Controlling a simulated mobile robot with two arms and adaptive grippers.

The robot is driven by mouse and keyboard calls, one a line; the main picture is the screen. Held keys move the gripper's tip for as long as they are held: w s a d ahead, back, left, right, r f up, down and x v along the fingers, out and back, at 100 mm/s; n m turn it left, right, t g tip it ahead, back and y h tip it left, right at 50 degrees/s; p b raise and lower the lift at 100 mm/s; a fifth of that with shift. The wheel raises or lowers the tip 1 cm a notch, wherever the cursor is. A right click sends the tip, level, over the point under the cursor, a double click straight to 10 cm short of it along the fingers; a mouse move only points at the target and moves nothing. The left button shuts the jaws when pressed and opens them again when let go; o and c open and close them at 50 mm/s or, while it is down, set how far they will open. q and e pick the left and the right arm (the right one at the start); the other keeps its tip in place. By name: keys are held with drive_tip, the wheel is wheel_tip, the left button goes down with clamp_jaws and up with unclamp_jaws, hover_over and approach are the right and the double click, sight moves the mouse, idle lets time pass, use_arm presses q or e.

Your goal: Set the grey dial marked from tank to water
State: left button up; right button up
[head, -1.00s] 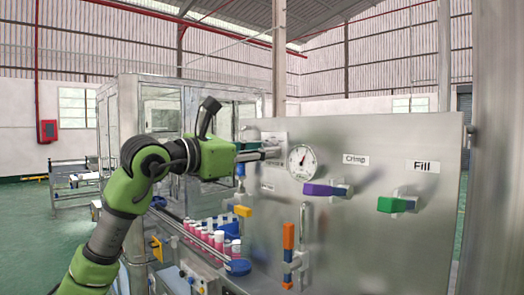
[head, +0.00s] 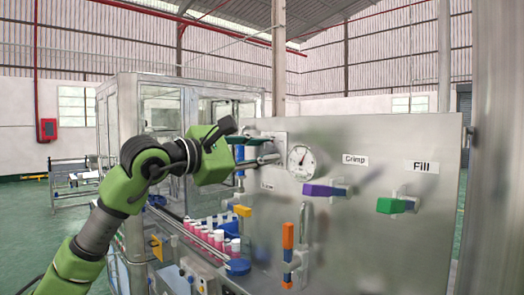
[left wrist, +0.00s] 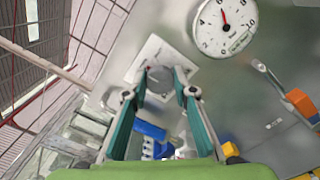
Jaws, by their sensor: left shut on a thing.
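My left gripper (head: 274,150) is at the upper left of the steel panel, with its fingers pointing at a pale square plate (head: 279,137). In the left wrist view the fingertips (left wrist: 160,82) are closed around the grey dial (left wrist: 160,86) in front of that plate (left wrist: 149,52). The dial is mostly hidden by the fingers, and I cannot read its marks or the setting it points to. My right gripper is not in view.
A pressure gauge (head: 302,162) sits just right of the dial. Purple (head: 318,190) and green (head: 391,205) handles are farther right. An orange and blue lever (head: 288,243) and a row of pink-and-white cans (head: 217,238) are below.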

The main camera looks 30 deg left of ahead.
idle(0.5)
use_arm(q)
drive_tip(key=o, duration=1.1)
drive_tip(key=shift+v, duration=6)
